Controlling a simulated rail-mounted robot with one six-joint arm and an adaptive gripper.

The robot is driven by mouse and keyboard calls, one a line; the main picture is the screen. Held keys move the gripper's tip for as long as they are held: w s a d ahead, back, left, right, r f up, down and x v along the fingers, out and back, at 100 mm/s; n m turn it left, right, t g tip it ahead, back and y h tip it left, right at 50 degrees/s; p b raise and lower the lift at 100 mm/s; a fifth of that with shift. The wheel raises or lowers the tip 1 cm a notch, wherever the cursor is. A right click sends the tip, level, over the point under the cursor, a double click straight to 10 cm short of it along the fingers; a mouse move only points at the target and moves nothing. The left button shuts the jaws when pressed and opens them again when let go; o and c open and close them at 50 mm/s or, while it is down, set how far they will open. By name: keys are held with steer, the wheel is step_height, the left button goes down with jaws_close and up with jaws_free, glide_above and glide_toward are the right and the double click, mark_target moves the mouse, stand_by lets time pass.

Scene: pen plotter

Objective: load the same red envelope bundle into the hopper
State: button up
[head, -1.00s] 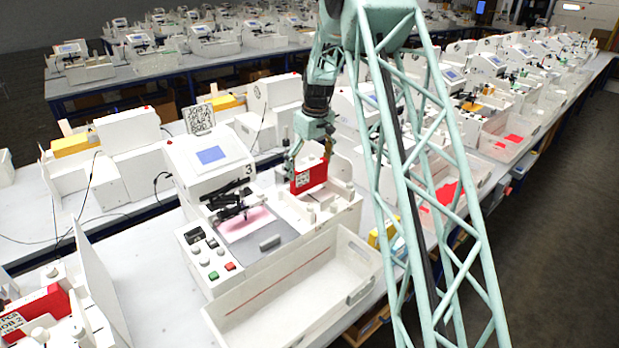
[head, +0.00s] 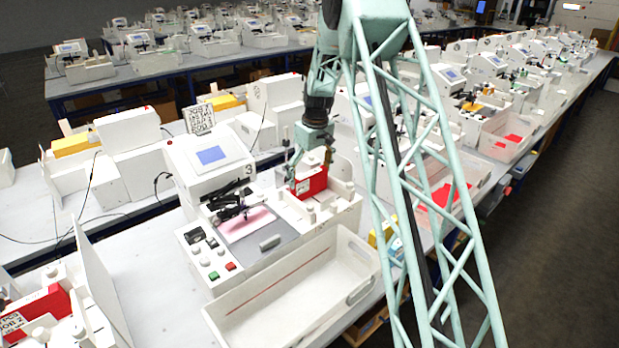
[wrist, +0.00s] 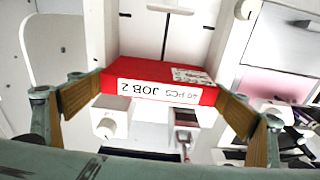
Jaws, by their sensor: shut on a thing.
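The red envelope bundle (head: 313,183) is at the back right of the plotter marked 3 (head: 212,160), among its white walls. In the wrist view the bundle (wrist: 150,72) has a white label reading "JOB 2", upside down. My gripper (head: 308,168) is above the bundle in the head view, shut on it. The wrist view shows the fingers (wrist: 157,98) at its two ends. White hopper walls (head: 342,190) stand around the bundle; I cannot tell whether its underside touches the hopper floor.
A pink sheet (head: 247,221) lies on the plotter bed, with black pen parts above it. Green and red buttons (head: 222,271) are at the front left. An empty white tray (head: 290,290) stands in front. Another red bundle (head: 48,303) is at the far left.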

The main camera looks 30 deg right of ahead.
steer(key=shift+f, duration=0.15)
steer(key=o, duration=0.7)
steer(key=shift+o, duration=0.2)
steer(key=shift+r, duration=0.2)
step_height(320, 180, up, 12)
steer(key=s, duration=0.1)
steer(key=shift+s+d+b, duration=0.15)
steer(key=shift+s+b, duration=0.1)
steer(key=shift+b, duration=0.05)
steer(key=shift+f, duration=0.1)
stand_by(0.4)
